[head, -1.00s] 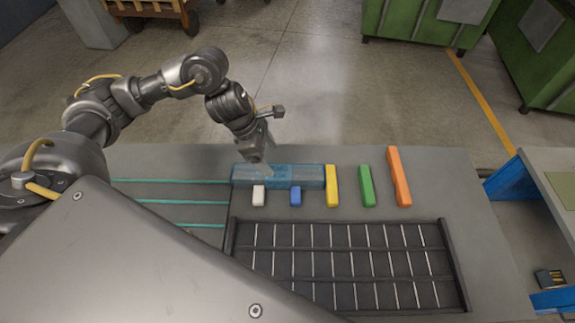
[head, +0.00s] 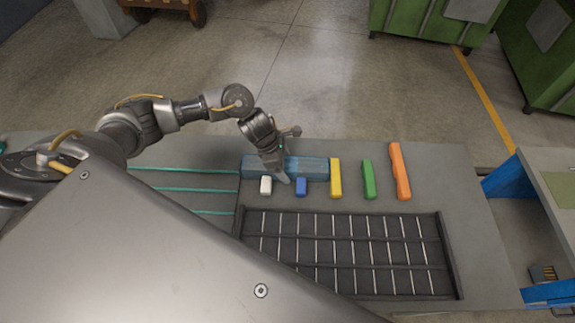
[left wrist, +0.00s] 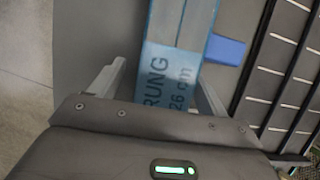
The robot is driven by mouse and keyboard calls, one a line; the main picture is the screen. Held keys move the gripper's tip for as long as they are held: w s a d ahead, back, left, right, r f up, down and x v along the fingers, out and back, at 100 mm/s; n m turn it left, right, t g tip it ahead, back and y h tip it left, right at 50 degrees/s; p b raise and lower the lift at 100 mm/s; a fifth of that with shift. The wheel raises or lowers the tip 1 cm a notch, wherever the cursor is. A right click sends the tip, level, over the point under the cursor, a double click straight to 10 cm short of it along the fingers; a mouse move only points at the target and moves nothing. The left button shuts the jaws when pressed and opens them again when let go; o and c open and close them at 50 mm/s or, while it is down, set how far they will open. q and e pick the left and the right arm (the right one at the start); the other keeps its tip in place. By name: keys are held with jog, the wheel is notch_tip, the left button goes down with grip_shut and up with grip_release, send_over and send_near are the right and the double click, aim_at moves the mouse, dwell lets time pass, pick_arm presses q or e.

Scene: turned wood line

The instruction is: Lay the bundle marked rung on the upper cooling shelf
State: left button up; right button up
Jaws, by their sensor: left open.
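The bundle marked rung is a long blue block (head: 312,168) lying crosswise on the grey table. In the left wrist view its label reads RUNG 26 cm (left wrist: 178,75). My left gripper (head: 280,177) is over the left half of the bundle and hides part of it. The left wrist view shows its two open fingers (left wrist: 158,88), one on each side of the bundle. I cannot tell whether they touch it. My right gripper is not in view. I cannot make out the upper cooling shelf in these frames.
White (head: 265,185), blue (head: 301,187), yellow (head: 336,178), green (head: 368,180) and orange (head: 400,171) blocks stand near the bundle. A black slotted rack (head: 451,250) lies in front. Teal lines (head: 185,190) mark the table's left. The table's right end is clear.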

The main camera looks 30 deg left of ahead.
pick_arm(q)
jog(key=shift+d+f, duration=0.15)
jog(key=shift+d, duration=0.05)
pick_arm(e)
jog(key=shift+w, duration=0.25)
pick_arm(q)
jog(key=c, duration=1.4)
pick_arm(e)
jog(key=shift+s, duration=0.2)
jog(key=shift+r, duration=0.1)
